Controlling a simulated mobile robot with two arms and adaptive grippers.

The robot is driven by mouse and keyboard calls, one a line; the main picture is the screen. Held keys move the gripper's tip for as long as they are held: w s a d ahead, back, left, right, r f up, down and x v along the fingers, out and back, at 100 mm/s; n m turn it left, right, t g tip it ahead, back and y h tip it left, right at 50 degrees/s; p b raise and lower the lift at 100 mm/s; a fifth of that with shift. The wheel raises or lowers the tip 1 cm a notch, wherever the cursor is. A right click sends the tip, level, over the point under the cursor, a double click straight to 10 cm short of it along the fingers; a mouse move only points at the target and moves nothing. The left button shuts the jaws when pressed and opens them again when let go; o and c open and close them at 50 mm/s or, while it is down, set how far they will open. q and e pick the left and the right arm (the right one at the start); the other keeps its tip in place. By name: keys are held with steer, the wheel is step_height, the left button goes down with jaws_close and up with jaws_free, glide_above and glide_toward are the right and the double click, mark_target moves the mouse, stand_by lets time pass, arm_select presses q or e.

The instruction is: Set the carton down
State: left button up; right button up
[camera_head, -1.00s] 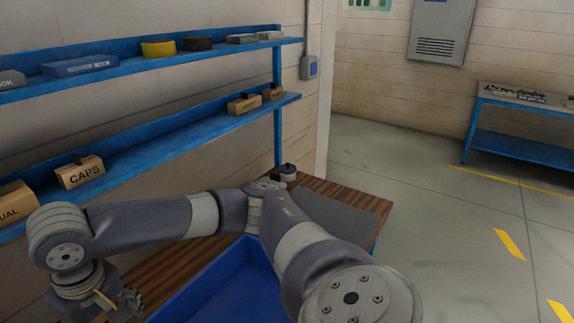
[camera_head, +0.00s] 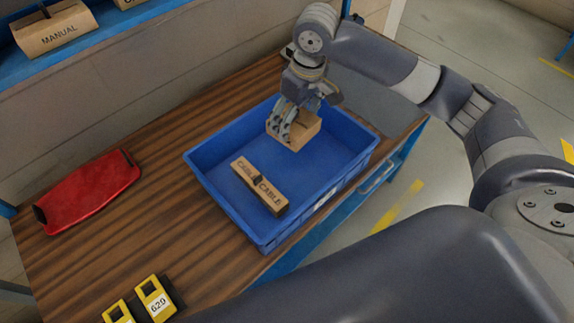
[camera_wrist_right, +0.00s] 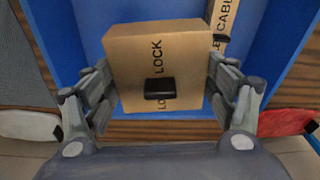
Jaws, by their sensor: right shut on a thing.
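A brown carton (camera_head: 300,131) is in my right gripper (camera_head: 292,122), at the far end of the blue bin (camera_head: 222,208). In the right wrist view the carton (camera_wrist_right: 150,62) is marked LOCK, with a small black part on its near face. The fingers of my right gripper (camera_wrist_right: 160,95) are shut on its two sides. I cannot tell whether its underside touches the bin floor. A long CABLE carton (camera_head: 260,187) lies in the nearer part of the bin; it also shows in the right wrist view (camera_wrist_right: 222,22). My left gripper is not in view.
The bin stands on a wooden bench (camera_head: 150,205). A red folded item (camera_head: 90,190) lies at the left, and yellow-and-black items (camera_head: 155,297) at the front. A blue shelf (camera_head: 100,27) with a MANUAL carton (camera_head: 56,28) is above. Bin floor is bare between the two cartons.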

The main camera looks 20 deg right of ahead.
mark_target(311, 120)
steer(key=d+f+n, duration=0.1)
steer(key=w+d+f+n, duration=0.1)
steer(key=f, duration=0.1)
steer(key=w+d+f+n, duration=0.1)
steer(key=f, duration=0.1)
steer(key=shift+d+f, duration=0.15)
steer(key=shift+d, duration=0.05)
step_height(311, 120, down, 5)
steer(key=shift+d+f+p, duration=0.1)
steer(key=shift+f+p, duration=0.1)
steer(key=shift+p, duration=0.25)
steer(key=shift+f, duration=2.35)
steer(key=shift+f, duration=0.1)
steer(key=o, duration=1.3)
steer(key=r, duration=0.4)
steer(key=s+r, duration=0.1)
steer(key=r, duration=0.3)
steer(key=d+r, duration=0.1)
steer(key=r, duration=0.3)
steer(key=shift+s+d+r+b, duration=0.1)
steer(key=shift+s+b, duration=0.1)
steer(key=shift+b, duration=0.15)
